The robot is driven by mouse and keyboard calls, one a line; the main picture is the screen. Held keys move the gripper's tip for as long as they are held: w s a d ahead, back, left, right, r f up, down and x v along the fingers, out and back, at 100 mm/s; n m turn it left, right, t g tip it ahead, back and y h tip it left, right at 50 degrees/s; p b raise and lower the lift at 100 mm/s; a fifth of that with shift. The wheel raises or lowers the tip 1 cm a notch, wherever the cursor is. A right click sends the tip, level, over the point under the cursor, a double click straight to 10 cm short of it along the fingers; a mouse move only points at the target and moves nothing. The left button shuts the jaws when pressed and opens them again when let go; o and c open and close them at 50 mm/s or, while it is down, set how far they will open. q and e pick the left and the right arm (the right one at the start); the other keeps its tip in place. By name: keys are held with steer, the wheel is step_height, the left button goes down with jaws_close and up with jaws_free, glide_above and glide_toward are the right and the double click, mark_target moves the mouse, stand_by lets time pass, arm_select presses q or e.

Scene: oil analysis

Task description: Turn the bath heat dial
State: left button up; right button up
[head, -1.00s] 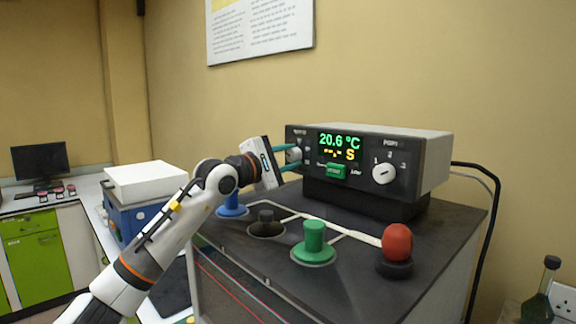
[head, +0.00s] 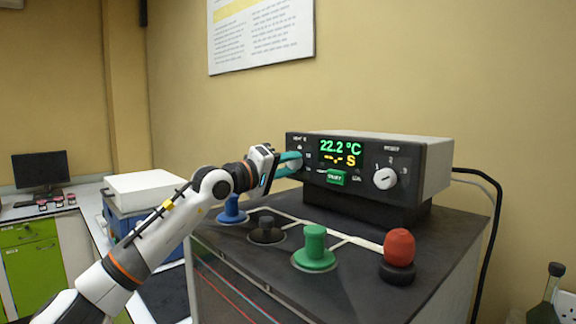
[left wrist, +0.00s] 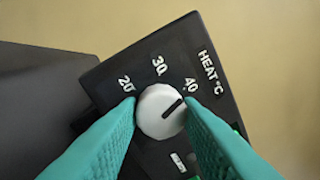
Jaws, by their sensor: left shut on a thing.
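The control box (head: 420,170) stands on the dark bench top, and its display (head: 340,152) reads 22.2 °C in green with a yellow "--.- S" line below. The white heat dial (left wrist: 160,112) is on the box's left end, under the label HEAT °C with marks 20, 30 and 40. Its dark pointer line points up right, near the 40 mark. My left gripper (head: 289,163) is shut on the dial, its teal fingers on either side of the knob (left wrist: 162,135). In the head view the fingers mostly hide the dial. My right gripper is not in view.
A second white dial (head: 385,178) and a green button (head: 337,177) are on the panel. Blue (head: 232,210), black (head: 267,229) and green (head: 314,247) knobs and a red-topped one (head: 398,248) stand on the bench in front. A dark bottle (head: 546,300) is at the lower right.

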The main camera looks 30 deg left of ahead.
arm_select(q)
steer(key=shift+f+m, duration=0.25)
steer(key=shift+m, duration=1.35)
steer(key=shift+w+h, duration=0.1)
steer(key=shift+h, duration=0.2)
steer(key=o, duration=1)
steer(key=shift+r, duration=0.1)
step_height(320, 180, up, 10)
steer(key=shift+b, duration=0.55)
